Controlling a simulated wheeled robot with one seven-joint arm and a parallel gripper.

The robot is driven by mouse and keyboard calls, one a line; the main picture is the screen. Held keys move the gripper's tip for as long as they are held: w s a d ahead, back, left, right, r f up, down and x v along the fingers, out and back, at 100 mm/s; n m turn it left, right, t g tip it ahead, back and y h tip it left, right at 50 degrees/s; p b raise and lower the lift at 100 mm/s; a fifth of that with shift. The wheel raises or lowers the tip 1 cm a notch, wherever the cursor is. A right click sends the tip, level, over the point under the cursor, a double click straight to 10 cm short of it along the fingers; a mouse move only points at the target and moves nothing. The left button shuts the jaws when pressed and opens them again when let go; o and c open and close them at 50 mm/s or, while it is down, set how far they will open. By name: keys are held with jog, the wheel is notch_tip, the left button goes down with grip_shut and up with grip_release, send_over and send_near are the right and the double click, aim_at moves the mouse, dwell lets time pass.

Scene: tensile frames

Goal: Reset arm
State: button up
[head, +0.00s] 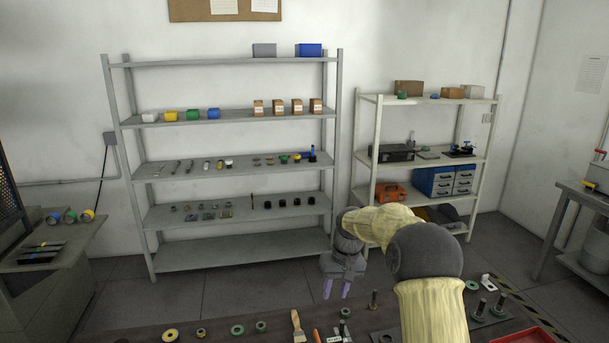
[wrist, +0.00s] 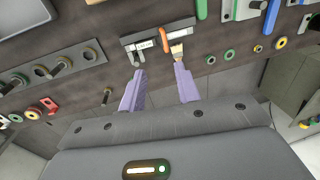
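My arm (head: 385,228) reaches out over the workbench (head: 215,320), bent with its wrist hanging down. My gripper (head: 337,293) points down with its two purple fingers apart. In the wrist view the gripper (wrist: 159,70) is also open, with a clear gap and nothing held between the fingers.
The bench holds a wooden-handled brush (head: 298,326), several rings such as a yellow one (head: 170,335), upright bolts (head: 373,300) and a red tray (head: 530,337). Shelves (head: 240,256) stand behind. A side table (head: 585,195) is at right.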

jog(key=s+d+m+t+h, duration=0.1)
jog(key=s+d, duration=0.2)
jog(key=s, duration=1.1)
jog(key=s+d+r+m+t, duration=0.1)
jog(key=s+d, duration=0.2)
jog(key=s, duration=1.2)
jog(key=shift+s+d+r+t+h, duration=0.2)
jog(key=shift+s+t+h, duration=0.1)
jog(key=shift+h, duration=0.1)
jog(key=shift+w, duration=0.1)
jog(key=n+g+y+b, duration=0.2)
jog(key=g, duration=0.1)
send_over(317, 334)
jog(key=d, duration=0.4)
jog(key=shift+w+a+f, duration=0.1)
jog(key=shift+w+f, duration=0.1)
jog(key=shift+f, duration=0.45)
jog(key=shift+w+f, duration=0.2)
jog(key=shift+f, duration=0.4)
jog(key=shift+f, duration=0.1)
jog(key=a+f+p, duration=0.1)
jog(key=f, duration=0.4)
jog(key=a+f, duration=0.1)
jog(key=f, duration=0.5)
jog(key=a+f+p, duration=0.1)
jog(key=f, duration=0.4)
jog(key=shift+s+a+f+p, duration=0.15)
jog(key=shift+s+f+p, duration=0.2)
jog(key=shift+f, duration=0.05)
